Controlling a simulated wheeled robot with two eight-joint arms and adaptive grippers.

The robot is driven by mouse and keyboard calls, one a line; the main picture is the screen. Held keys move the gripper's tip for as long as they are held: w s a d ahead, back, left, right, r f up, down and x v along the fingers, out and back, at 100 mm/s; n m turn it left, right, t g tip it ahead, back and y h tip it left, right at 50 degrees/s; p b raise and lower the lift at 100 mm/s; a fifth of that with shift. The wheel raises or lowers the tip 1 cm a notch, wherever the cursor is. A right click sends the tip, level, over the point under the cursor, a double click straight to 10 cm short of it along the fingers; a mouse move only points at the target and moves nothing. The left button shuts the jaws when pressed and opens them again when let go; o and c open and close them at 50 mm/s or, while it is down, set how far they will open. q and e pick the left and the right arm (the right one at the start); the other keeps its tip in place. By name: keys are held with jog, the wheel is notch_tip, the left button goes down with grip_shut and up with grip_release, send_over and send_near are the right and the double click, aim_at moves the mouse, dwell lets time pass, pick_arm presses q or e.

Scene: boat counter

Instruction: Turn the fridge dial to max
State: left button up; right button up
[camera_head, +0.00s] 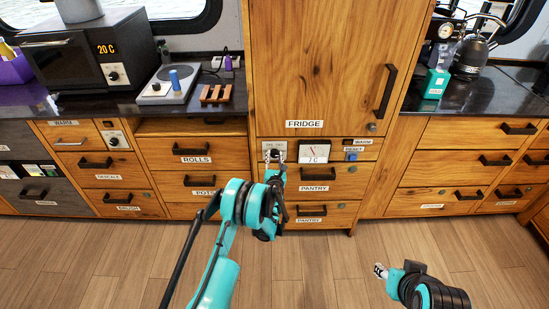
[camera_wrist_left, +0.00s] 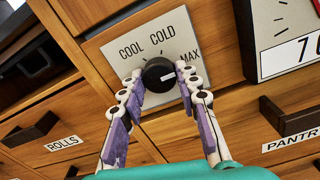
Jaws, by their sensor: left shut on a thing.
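The fridge dial is a black round knob (camera_wrist_left: 157,75) on a grey plate (camera_wrist_left: 122,67) marked COOL, COLD and MAX, seen in the left wrist view. Its white pointer line points to the right, toward the MAX side. In the head view the plate (camera_head: 273,146) sits below the FRIDGE label, left of a gauge reading 7 C (camera_head: 314,152). My left gripper (camera_wrist_left: 160,80) is shut on the dial, one finger on each side; it also shows in the head view (camera_head: 275,158). My right gripper (camera_head: 380,271) hangs over the floor, away from the cabinets, too small to read.
The tall fridge door (camera_head: 330,70) is closed above the dial. A blue RESET button (camera_head: 352,156) is right of the gauge. The PANTRY drawers (camera_head: 316,178) below and the ROLLS drawer (camera_head: 195,151) to the left have protruding black handles. The wooden floor in front is clear.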

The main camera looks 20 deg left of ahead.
aim_at(274, 133)
pick_arm(q)
jog(key=o, duration=1.2)
jog(key=shift+c, duration=0.2)
notch_tip(274, 133, up, 10)
jog(key=shift+f, duration=0.1)
